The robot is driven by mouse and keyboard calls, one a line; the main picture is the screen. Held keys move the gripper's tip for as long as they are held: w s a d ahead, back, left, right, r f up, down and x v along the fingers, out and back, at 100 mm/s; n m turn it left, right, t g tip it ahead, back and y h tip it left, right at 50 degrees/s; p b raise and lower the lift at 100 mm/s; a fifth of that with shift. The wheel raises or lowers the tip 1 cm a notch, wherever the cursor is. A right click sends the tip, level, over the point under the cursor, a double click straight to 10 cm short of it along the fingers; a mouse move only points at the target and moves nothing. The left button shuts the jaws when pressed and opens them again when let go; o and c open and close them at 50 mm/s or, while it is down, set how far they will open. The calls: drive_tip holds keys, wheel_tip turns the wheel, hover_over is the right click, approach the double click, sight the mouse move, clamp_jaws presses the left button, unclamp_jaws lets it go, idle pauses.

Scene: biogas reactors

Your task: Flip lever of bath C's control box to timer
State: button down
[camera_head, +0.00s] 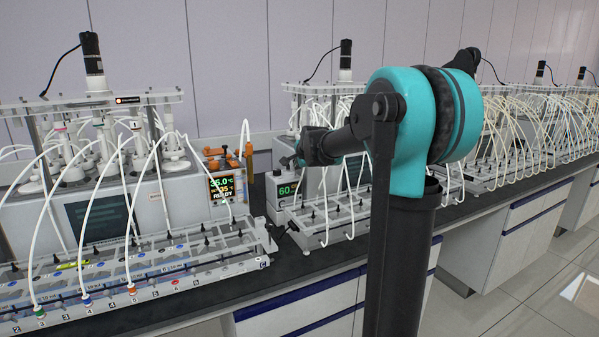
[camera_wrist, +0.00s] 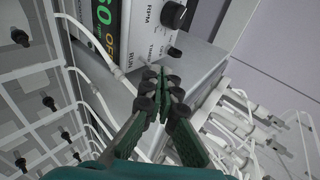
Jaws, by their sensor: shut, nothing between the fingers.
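The control box shows in the head view (camera_head: 281,184), with a lit green 60 on its dark display. In the wrist view its light front panel (camera_wrist: 146,22) fills the upper middle, tilted, with a black RPM knob (camera_wrist: 173,15) and the words RUN and TIMER. A small dark piece (camera_wrist: 174,52) beside the lettering looks like the lever; its exact position is hard to tell. My gripper (camera_wrist: 161,74) is shut and empty, its tips close to the panel's lower edge near the lettering. Contact cannot be told. In the head view my gripper (camera_head: 300,158) is partly hidden by my arm.
A reactor with a display reading 35.0 °C and READY (camera_head: 222,188) stands left of the box. Racks with white tubes (camera_head: 130,275) line the black bench in front. More tubed racks (camera_head: 540,130) continue to the right. White tubes also run beside my gripper in the wrist view (camera_wrist: 235,120).

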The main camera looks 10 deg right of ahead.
drive_tip(key=g, duration=0.1)
drive_tip(key=w+g, duration=0.1)
drive_tip(key=g, duration=0.1)
drive_tip(key=shift+w+a+r+h, duration=0.25)
drive_tip(key=shift+w+h, duration=0.15)
drive_tip(key=shift+s, duration=0.1)
drive_tip(key=shift+r, duration=0.2)
drive_tip(key=shift+r, duration=0.65)
drive_tip(key=shift+r, duration=0.2)
drive_tip(key=w+r+v, duration=0.1)
drive_tip(key=v, duration=1.2)
drive_tip(key=shift+s+a+r, duration=0.15)
